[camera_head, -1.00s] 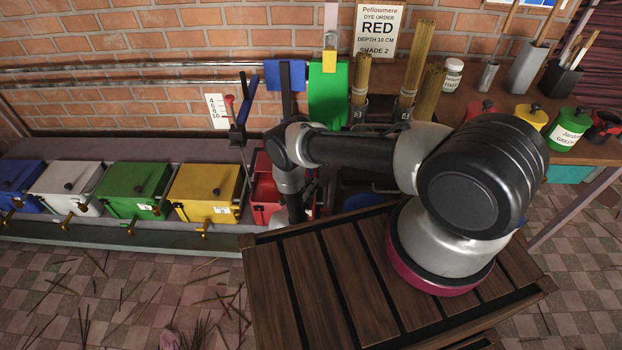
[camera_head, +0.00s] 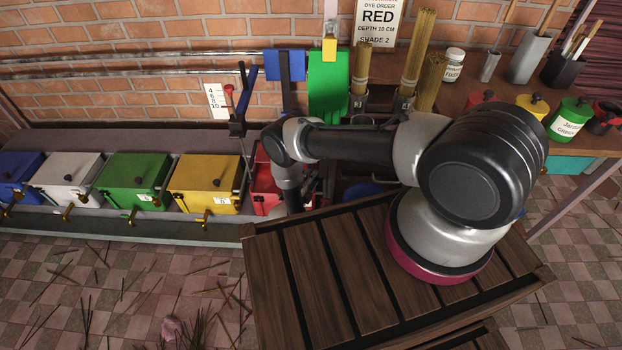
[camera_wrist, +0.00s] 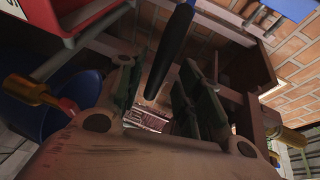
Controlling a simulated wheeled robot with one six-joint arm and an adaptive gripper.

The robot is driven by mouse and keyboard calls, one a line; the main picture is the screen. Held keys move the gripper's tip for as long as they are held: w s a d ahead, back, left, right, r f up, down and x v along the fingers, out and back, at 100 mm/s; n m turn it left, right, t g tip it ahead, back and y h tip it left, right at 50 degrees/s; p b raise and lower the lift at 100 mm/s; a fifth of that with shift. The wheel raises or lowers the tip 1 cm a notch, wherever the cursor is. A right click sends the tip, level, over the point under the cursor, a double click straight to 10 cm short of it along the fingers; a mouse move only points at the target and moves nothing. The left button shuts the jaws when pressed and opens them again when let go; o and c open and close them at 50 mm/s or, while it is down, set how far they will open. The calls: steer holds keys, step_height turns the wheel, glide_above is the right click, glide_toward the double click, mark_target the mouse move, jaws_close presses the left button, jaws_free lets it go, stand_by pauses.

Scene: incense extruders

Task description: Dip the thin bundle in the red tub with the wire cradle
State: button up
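The red tub (camera_head: 263,184) stands at the right end of the tub row, largely hidden by my arm. Several incense bundles stand upright in holders by the wall: a thinner one (camera_head: 361,68), a tall one (camera_head: 416,48) and a shorter one (camera_head: 428,96). I cannot tell for sure which is the thin bundle. A dark and blue hanging fixture (camera_head: 240,108) is left of the red tub; I cannot make out the wire cradle. My gripper (camera_wrist: 160,85) has its fingers apart in the wrist view. A dark bar (camera_wrist: 170,50) shows beyond them, apparently not gripped. The head view hides the gripper.
Yellow (camera_head: 210,182), green (camera_head: 134,180), white (camera_head: 67,178) and blue (camera_head: 18,175) tubs with brass taps line the trough. A slatted wooden surface (camera_head: 320,265) lies in front. A blue bucket (camera_wrist: 75,95) is close left in the wrist view. Jars fill the right-hand table.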

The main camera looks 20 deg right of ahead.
steer(key=v, duration=1.1)
